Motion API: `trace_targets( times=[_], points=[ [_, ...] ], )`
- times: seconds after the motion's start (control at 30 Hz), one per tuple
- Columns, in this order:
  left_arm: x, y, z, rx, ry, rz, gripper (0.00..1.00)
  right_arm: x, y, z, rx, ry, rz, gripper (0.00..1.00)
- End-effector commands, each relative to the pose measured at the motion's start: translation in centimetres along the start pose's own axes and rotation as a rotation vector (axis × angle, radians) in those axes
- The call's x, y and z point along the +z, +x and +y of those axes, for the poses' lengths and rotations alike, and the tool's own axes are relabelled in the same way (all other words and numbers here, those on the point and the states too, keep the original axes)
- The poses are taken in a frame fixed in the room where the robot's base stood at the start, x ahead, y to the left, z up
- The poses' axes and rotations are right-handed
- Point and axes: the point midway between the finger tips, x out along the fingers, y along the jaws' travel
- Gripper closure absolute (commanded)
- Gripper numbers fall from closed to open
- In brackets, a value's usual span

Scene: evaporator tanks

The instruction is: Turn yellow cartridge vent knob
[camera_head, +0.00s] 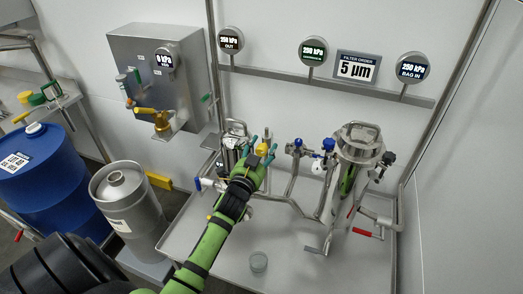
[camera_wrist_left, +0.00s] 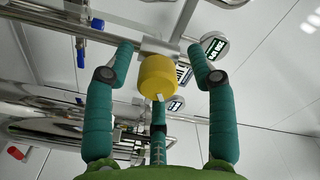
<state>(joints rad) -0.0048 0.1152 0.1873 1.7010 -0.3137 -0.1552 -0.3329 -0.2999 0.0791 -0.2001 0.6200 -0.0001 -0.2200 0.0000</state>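The yellow vent knob (camera_wrist_left: 157,75) is a short cylinder on a metal fitting, in the middle of the left wrist view. In the head view it shows small (camera_head: 263,149) at the fingers of my left gripper (camera_head: 261,146). That gripper (camera_wrist_left: 160,60) is open: two teal fingers stand on either side of the knob with gaps, and a third finger is below it. I see no clear contact. The cartridge housing (camera_head: 234,132) behind the hand is partly hidden by it. My right gripper is not in view.
A taller steel housing (camera_head: 357,150) with blue-knobbed valves (camera_head: 328,144) stands to the right on the metal tray (camera_head: 310,275). A steel keg (camera_head: 130,205) and blue drum (camera_head: 45,180) stand left. Gauges (camera_head: 230,40) line the wall rail.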

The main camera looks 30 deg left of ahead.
Motion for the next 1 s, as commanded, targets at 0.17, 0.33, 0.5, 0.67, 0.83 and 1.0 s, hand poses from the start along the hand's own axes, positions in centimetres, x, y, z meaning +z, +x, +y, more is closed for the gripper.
trace_targets(
  times=[0.17, 0.33, 0.5, 0.67, 0.83, 1.0],
  points=[
    [0.1, -0.2, 0.1, 0.002, -0.001, -0.003, 0.44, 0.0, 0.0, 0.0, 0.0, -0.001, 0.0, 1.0],
    [0.2, -2.2, 0.2, 0.004, -0.001, -0.004, 0.44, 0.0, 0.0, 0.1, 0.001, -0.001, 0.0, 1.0],
    [0.2, -5.9, 0.2, 0.004, -0.001, -0.004, 0.44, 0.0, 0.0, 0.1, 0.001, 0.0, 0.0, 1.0],
    [0.1, -9.1, 0.1, 0.002, -0.001, -0.003, 0.44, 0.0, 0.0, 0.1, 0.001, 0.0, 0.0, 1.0],
    [0.1, -11.3, 0.1, 0.001, -0.001, -0.003, 0.44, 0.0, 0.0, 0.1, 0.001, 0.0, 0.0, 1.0],
    [0.0, -12.0, 0.0, 0.0, 0.001, 0.0, 0.44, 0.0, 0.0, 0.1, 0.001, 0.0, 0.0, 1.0]
  ],
)
